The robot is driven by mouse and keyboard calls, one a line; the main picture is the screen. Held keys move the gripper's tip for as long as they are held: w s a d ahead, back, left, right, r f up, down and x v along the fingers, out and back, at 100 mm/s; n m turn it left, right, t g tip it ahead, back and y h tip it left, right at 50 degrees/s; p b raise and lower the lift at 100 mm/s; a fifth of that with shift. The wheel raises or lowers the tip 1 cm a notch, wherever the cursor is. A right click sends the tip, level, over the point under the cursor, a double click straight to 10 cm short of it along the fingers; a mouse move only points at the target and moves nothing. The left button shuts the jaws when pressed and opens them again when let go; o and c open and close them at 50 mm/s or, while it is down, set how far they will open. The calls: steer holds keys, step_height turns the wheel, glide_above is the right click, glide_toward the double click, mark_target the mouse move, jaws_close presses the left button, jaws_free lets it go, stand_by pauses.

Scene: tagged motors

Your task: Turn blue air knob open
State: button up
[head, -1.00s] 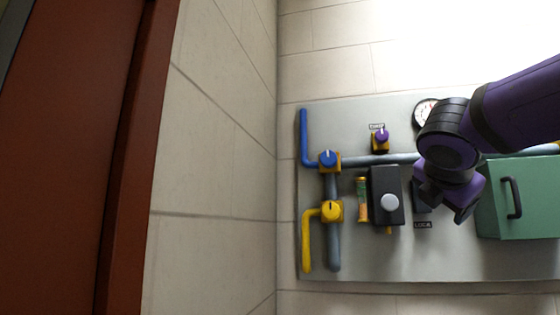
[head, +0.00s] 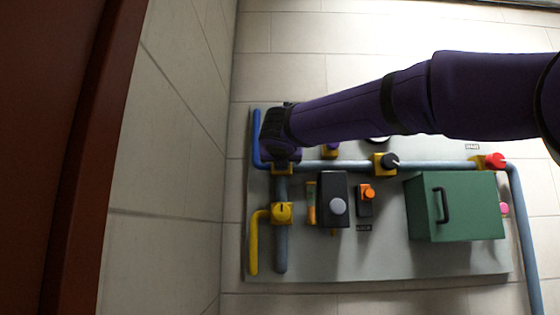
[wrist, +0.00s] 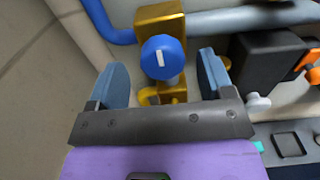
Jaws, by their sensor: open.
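The blue air knob (wrist: 162,56) is a round blue knob with a white mark pointing straight up in the wrist view. It sits on a brass valve body (wrist: 160,20), at the end of the blue pipe (head: 256,145). My gripper (wrist: 162,62) is open, with one finger left and one right of the knob, and visible gaps on both sides. How far the fingertips are from it in depth, I cannot tell. In the head view my gripper (head: 283,150) covers the knob; only part of the yellow valve body below it shows.
Below is the yellow knob (head: 282,212) on its valve. To the right are a black box (head: 333,195) with a light grey knob, an orange switch (head: 368,193), a black knob (head: 391,160), a green box (head: 455,207) with a handle, and a red knob (head: 494,160).

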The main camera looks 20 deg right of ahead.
steer(key=shift+x, duration=1.7)
steer(key=c, duration=0.9)
